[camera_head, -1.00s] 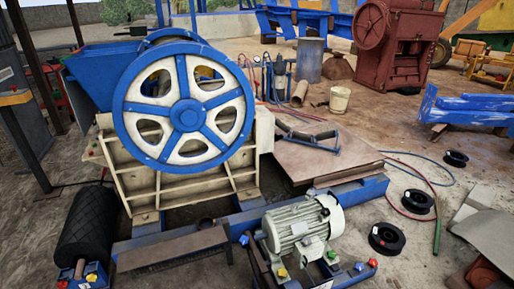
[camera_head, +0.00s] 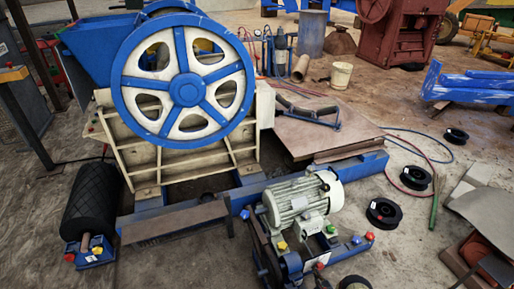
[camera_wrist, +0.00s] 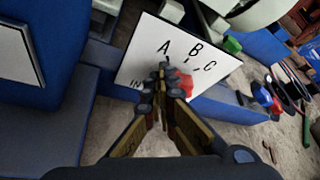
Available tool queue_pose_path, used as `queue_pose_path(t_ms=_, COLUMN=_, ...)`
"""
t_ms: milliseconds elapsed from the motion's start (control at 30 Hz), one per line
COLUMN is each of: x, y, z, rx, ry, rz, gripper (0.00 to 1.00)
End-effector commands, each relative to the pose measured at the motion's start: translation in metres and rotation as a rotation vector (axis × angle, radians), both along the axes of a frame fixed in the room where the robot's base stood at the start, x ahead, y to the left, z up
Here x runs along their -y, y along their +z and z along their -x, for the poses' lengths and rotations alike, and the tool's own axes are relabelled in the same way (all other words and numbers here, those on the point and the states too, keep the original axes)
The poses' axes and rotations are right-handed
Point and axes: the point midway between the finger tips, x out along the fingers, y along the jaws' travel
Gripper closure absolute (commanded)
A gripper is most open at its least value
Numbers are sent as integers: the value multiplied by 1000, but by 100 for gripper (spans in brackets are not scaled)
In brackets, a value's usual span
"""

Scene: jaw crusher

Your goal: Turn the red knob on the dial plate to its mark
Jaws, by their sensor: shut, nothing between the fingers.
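In the wrist view a white dial plate (camera_wrist: 140,58) carries the black letters A, B and C, with short tick marks under them. More lettering at its lower left is partly covered. The red knob (camera_wrist: 185,82) sits on the plate's lower right part, below the letters. My gripper (camera_wrist: 163,72) is shut and empty, its fingertips just left of the knob and in front of the plate. The fingers hide part of the knob, and I cannot tell whether they touch it. The knob's pointer cannot be made out. I cannot pick out the plate in the head view.
The jaw crusher with its blue and white flywheel (camera_head: 187,90) stands at left in the head view. A grey motor (camera_head: 300,198) sits on the blue frame at front. Black rings (camera_head: 386,212) and hoses lie on the ground at right. Blue panels (camera_wrist: 40,75) flank the plate at left.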

Motion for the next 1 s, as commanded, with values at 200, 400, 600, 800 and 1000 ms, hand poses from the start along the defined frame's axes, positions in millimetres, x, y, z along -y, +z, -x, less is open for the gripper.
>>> queue_pose_path(t_ms=200, x=1, y=3, z=-5, rx=9, ry=0, rz=3, gripper=100)
queue_pose_path(t_ms=400, x=2, y=4, z=-6, rx=11, ry=-1, rz=3, gripper=100)
queue_pose_path(t_ms=600, x=1, y=6, z=-7, rx=13, ry=-2, rz=4, gripper=100)
queue_pose_path(t_ms=800, x=-3, y=10, z=-5, rx=12, ry=-1, rz=4, gripper=100)
queue_pose_path(t_ms=1000, x=-1, y=8, z=5, rx=8, ry=-3, rz=3, gripper=100)
